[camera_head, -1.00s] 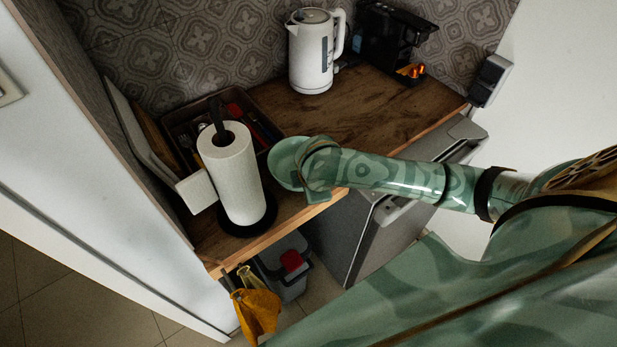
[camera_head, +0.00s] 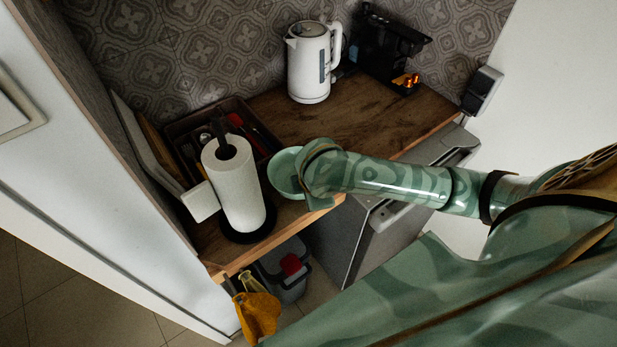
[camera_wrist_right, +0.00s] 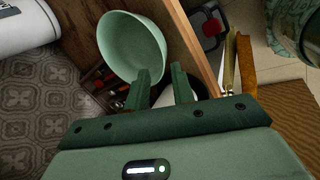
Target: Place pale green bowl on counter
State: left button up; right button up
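The pale green bowl (camera_head: 284,174) is at the front of the wooden counter (camera_head: 345,117), right of the paper towel roll. It also shows in the right wrist view (camera_wrist_right: 128,42), with its hollow visible. My right gripper (camera_wrist_right: 162,76) has its two fingers apart at the bowl's rim. One finger overlaps the bowl in the picture; the other is beyond the rim, and I see no wall clamped between them. In the head view my right gripper (camera_head: 309,172) is at the bowl's right side, its fingertips mostly hidden. My left gripper is not in view.
The paper towel roll (camera_head: 235,187) stands close left of the bowl. Behind are a cutlery tray (camera_head: 187,121), a white kettle (camera_head: 309,67) and a black coffee machine (camera_head: 388,50). A yellow cloth (camera_head: 257,314) hangs below the front edge. Counter space right of the tray is clear.

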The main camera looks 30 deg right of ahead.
jog(key=p+v, duration=0.2)
jog(key=v, duration=0.3)
jog(key=shift+s+r, duration=0.1)
jog(key=shift+r, duration=0.2)
